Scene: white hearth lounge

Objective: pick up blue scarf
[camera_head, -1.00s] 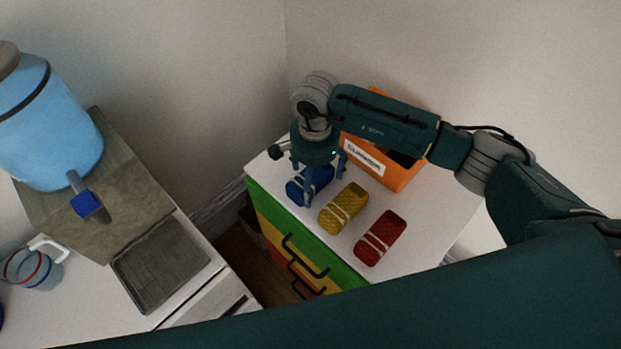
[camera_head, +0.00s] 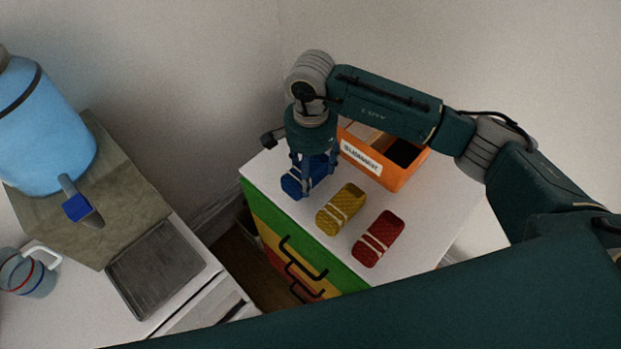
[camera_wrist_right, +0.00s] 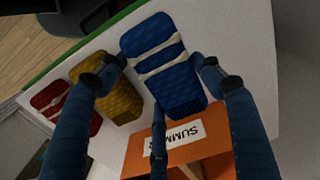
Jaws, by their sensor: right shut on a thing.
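The blue scarf (camera_head: 293,184) is a folded knitted bundle with pale bands. It sits at the left end of a row on the white top of a colourful drawer cabinet (camera_head: 461,205). My right gripper (camera_head: 318,190) points down over it, with its fingers around the scarf and shut on it. In the right wrist view the blue scarf (camera_wrist_right: 163,62) lies between the fingers of my right gripper (camera_wrist_right: 165,75). Whether it is clear of the cabinet top I cannot tell. My left gripper is not in view.
A yellow scarf (camera_head: 341,208) and a red scarf (camera_head: 378,239) lie to the right of the blue one. An orange box (camera_head: 392,178) with a paper label stands behind them. A blue drink dispenser (camera_head: 40,135) and a mug (camera_head: 28,272) stand on the left counter. Walls close off the back.

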